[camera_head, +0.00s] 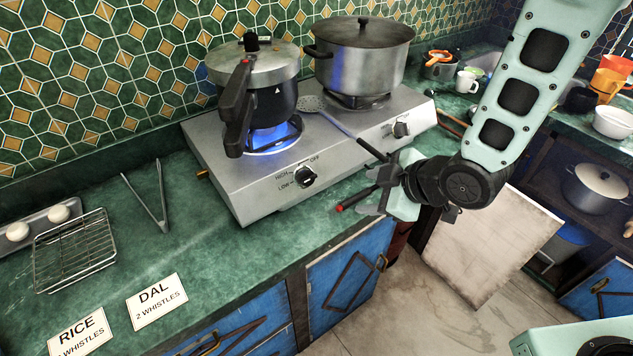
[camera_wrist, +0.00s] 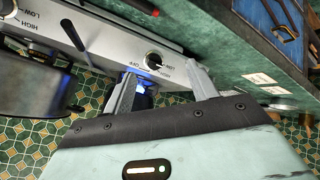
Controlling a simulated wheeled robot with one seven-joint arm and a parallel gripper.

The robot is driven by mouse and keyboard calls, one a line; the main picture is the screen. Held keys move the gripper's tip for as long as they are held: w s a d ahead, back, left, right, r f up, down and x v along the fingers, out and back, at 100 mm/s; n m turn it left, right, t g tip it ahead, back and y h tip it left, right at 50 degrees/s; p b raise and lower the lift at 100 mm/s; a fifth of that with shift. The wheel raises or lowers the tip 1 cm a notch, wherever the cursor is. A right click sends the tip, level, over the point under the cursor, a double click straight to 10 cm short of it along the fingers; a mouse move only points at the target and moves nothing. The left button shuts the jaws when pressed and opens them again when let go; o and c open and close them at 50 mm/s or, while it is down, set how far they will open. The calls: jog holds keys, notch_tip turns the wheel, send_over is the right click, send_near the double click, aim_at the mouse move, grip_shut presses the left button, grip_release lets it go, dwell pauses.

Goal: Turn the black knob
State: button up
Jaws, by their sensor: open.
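The black knob (camera_head: 304,176) is on the stove's front face, below the lit left burner, with HIGH, LOW and OFF printed around it. In the wrist view the knob (camera_wrist: 153,58) lies ahead of and between my fingertips, with a clear gap. My gripper (camera_head: 364,191) is open and empty, to the right of the knob and in front of the stove. Its two fingers (camera_wrist: 162,86) are spread apart in the wrist view.
A pressure cooker (camera_head: 262,68) stands over a blue flame; a lidded pot (camera_head: 362,60) stands on the right burner. A skimmer (camera_head: 345,128) lies across the stove, its dark handle reaching toward my gripper. A red-tipped rod (camera_head: 355,200) is close by my gripper. Tongs (camera_head: 158,200) lie left.

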aim_at(312, 180)
jog(key=w+a+f+n+t+y+b, duration=0.1)
jog(key=w+f+n+t+y+b, duration=0.2)
jog(key=b, duration=0.7)
notch_tip(312, 180, down, 2)
jog(key=shift+w+a+f+n+y+b, duration=0.2)
jog(key=shift+w+a+n+y+b, duration=0.1)
jog(key=shift+n+y, duration=0.8)
jog(key=b, duration=0.3)
jog(key=shift+w+a, duration=0.1)
jog(key=shift+a, duration=0.1)
jog(key=x, duration=1.1)
jog(key=shift+w+a+r+p, duration=0.15)
jog(key=shift+a+r+p, duration=0.15)
jog(key=shift+p, duration=0.1)
jog(key=c, duration=1)
